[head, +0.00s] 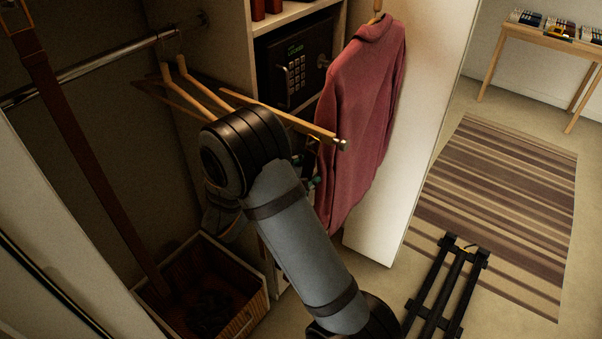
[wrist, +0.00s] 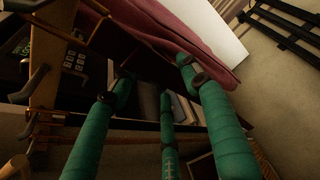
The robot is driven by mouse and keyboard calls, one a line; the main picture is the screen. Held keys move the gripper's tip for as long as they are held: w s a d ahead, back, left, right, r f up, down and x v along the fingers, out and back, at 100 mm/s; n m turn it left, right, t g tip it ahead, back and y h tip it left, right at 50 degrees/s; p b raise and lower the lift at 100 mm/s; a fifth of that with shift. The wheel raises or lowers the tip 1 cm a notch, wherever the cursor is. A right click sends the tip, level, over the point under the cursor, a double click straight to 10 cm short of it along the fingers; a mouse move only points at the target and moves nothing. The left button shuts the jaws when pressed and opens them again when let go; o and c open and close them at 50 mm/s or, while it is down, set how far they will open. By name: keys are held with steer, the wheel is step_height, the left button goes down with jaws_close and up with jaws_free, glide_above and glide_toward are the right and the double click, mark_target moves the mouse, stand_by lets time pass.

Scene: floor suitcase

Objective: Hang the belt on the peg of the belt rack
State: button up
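A long brown leather belt (head: 85,160) with a buckle at its top hangs down the left side of the wardrobe in the head view. Its lower end reaches a basket, and its upper support is out of frame. A wooden bar (head: 285,118) with a small shiny end sticks out in front of the safe; I cannot tell whether it is the belt rack. A wooden upright with dark peg-like pieces (wrist: 38,78) shows at the left in the wrist view. My gripper (wrist: 158,85) has its teal fingers spread, with nothing clearly held between them. My wrist mostly hides it in the head view.
Wooden hangers (head: 185,85) hang on the metal rail (head: 95,68). A safe (head: 297,62) sits on a shelf behind my arm. A red sweater (head: 365,115) hangs just right of my gripper. A basket (head: 245,312) stands below. Floor and a striped rug (head: 500,205) lie right.

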steer(key=shift+o, duration=0.7)
steer(key=a+f+p+v, duration=0.1)
steer(key=f+p+v, duration=0.15)
steer(key=v, duration=0.75)
steer(key=s+d+f+m+g+h, duration=0.2)
steer(key=s+d+m+g+h, duration=0.15)
steer(key=d, duration=0.45)
steer(key=s+d+f+m+g+h, duration=0.2)
steer(key=d+m+g, duration=0.15)
steer(key=d, duration=0.55)
steer(key=s+d+f+m+g, duration=0.3)
steer(key=s+d+m+g, duration=0.5)
steer(key=s, duration=0.4)
steer(key=shift+s+d+f+m+g+b, duration=0.35)
steer(key=shift+s+d+g+b, duration=0.1)
steer(key=shift+g, duration=0.55)
